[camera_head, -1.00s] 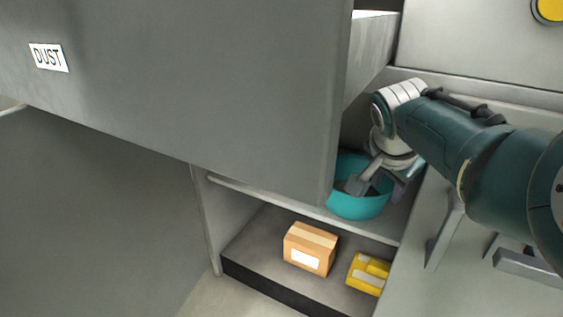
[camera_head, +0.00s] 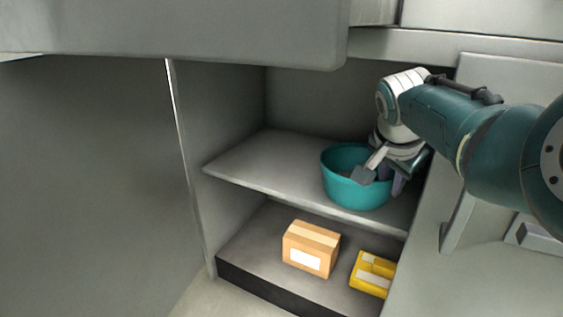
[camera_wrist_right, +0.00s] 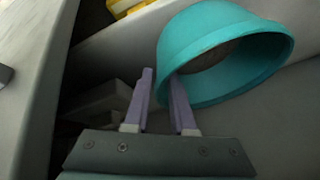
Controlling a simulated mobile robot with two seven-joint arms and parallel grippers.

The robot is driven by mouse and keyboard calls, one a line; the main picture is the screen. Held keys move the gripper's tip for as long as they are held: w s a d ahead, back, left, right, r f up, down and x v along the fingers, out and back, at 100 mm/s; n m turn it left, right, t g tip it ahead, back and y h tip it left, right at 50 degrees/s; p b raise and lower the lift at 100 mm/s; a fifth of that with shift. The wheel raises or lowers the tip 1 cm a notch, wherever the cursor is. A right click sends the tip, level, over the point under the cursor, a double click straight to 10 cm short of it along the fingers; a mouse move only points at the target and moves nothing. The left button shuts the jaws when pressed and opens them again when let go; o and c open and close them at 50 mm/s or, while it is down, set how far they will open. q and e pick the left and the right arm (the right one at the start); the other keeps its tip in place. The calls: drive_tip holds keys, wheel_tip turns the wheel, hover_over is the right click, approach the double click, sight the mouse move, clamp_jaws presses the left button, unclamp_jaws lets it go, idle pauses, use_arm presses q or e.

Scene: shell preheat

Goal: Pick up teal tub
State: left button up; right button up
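The teal tub (camera_head: 345,193) stands upright on the upper shelf of an open cabinet, near its right side. My right gripper (camera_head: 386,180) is at the tub's right rim, reaching down from the right. The tub also shows in the right wrist view (camera_wrist_right: 270,62), with its opening facing the camera. There the two lavender fingers of my right gripper (camera_wrist_right: 161,85) are apart, with a visible gap. The right finger overlaps the tub's near rim, and the left finger is just outside it. Firm contact is not visible. My left gripper is not in view.
A cardboard box (camera_head: 310,250) and a yellow package (camera_head: 371,275) sit on the lower shelf. The upper shelf (camera_head: 250,165) is bare left of the tub. A large grey panel (camera_head: 180,35) overhangs at the upper left. The cabinet's right side is close to my arm.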

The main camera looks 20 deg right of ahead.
clamp_jaws()
idle(1.0)
